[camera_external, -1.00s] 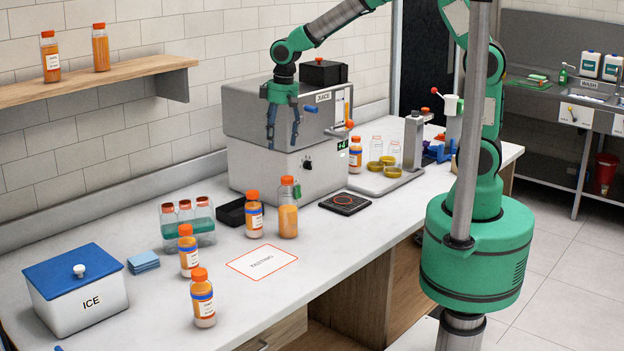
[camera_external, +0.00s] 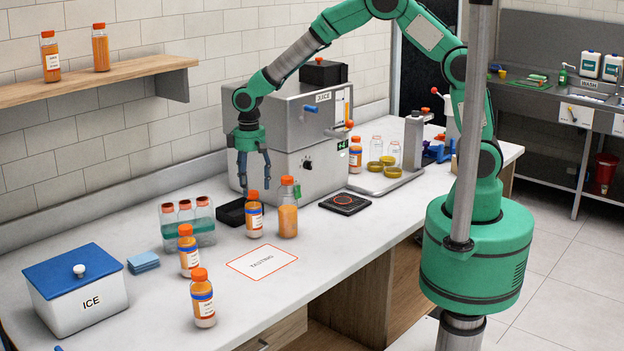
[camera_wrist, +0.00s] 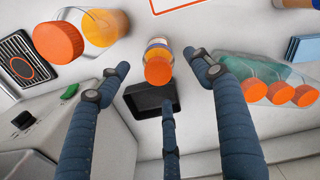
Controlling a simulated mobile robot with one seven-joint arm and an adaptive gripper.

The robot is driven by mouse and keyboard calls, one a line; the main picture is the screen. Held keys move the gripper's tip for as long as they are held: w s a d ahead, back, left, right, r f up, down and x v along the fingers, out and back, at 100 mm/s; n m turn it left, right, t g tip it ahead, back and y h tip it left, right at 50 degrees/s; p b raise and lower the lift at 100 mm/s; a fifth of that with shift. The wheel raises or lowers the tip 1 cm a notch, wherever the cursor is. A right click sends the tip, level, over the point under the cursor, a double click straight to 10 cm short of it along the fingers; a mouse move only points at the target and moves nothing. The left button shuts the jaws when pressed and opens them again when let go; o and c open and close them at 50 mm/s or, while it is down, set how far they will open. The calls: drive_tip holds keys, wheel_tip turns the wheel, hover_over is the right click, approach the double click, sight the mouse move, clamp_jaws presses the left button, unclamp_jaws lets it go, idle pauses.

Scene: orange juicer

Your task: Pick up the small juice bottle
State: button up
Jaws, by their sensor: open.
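Several small juice bottles with orange caps and blue-banded labels stand on the counter, so I cannot tell which one is meant. One small juice bottle (camera_external: 254,218) stands upright just below my gripper (camera_external: 255,183). In the wrist view this bottle (camera_wrist: 158,64) shows cap-first between the spread fingers, its body mostly hidden behind its cap. My gripper is open and empty, its fingers pointing down just above the cap. Two more small bottles stand toward the front left, one farther back (camera_external: 188,254) and one nearer (camera_external: 203,303). Another (camera_external: 355,157) stands beside the juice machine.
A larger unlabelled juice bottle (camera_external: 288,216) stands close at right. A black tray (camera_external: 231,213) is behind the bottle, and a rack of capped bottles (camera_external: 187,226) at left. The juice machine (camera_external: 290,175) rises behind. The tasting mat (camera_external: 262,262) in front is bare.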

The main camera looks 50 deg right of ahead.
sight(252, 192)
drive_tip(key=shift+f+b, duration=0.75)
drive_tip(key=shift+f, duration=3.5)
drive_tip(key=shift+w+f+b, duration=0.1)
drive_tip(key=shift+f+b, duration=0.7)
drive_tip(key=shift+f, duration=1.85)
drive_tip(key=shift+d, duration=0.1)
drive_tip(key=c, duration=1.5)
drive_tip(key=shift+r, duration=0.15)
drive_tip(key=shift+r+p, duration=1.1)
drive_tip(key=shift+r, duration=3.8)
